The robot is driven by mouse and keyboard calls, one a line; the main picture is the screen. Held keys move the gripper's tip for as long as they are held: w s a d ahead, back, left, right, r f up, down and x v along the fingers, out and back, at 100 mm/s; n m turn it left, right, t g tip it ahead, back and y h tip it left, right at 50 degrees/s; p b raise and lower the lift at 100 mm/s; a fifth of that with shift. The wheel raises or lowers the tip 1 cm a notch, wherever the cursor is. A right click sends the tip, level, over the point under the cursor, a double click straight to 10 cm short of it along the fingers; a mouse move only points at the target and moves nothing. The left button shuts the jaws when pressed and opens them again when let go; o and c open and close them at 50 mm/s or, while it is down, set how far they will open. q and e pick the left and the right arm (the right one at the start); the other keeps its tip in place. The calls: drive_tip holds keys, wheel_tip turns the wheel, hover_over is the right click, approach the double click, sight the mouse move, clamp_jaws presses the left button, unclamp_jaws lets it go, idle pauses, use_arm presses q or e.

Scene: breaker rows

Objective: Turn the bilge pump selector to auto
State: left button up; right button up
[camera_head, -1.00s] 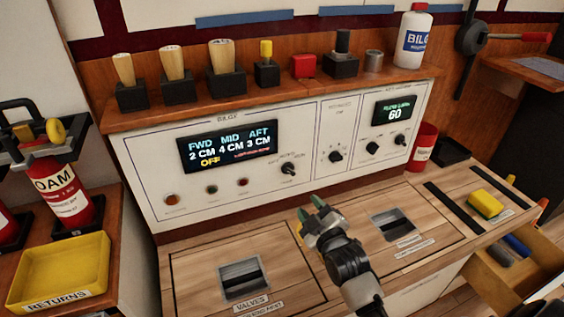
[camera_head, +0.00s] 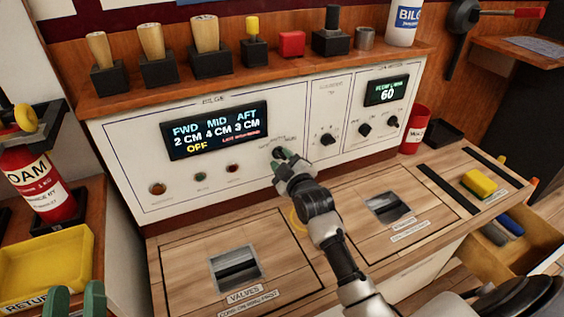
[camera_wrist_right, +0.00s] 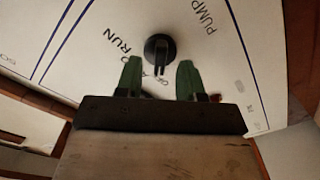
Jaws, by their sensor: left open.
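The bilge pump selector is a small black knob (camera_head: 280,153) at the lower right of the white bilge panel (camera_head: 130,150). In the right wrist view the knob (camera_wrist_right: 159,47) lies just beyond the fingertips, its ridge toward the gripper, with "RUN" and "PUMP" lettering nearby. My right gripper (camera_head: 286,164) is at the knob; its green fingers (camera_wrist_right: 159,72) are apart with the knob between their lines, not visibly pinched. The display (camera_head: 215,130) reads FWD 2 CM, MID 4 CM, AFT 3 CM, OFF. My left gripper (camera_head: 77,299) is open and empty at the bottom left.
More knobs (camera_head: 328,138) sit on the panels to the right. Levers and a red block (camera_head: 291,44) stand on the shelf above. The wooden counter (camera_head: 185,250) below has inset hatches. A yellow tray (camera_head: 60,255) and extinguisher (camera_head: 38,180) are at left.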

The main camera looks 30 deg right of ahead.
use_arm(q)
drive_tip(key=shift+s+r+t+h, duration=0.15)
drive_tip(key=shift+r+t+h, duration=0.15)
drive_tip(key=shift+r, duration=0.1)
use_arm(e)
drive_tip(key=shift+w, duration=0.45)
clamp_jaws()
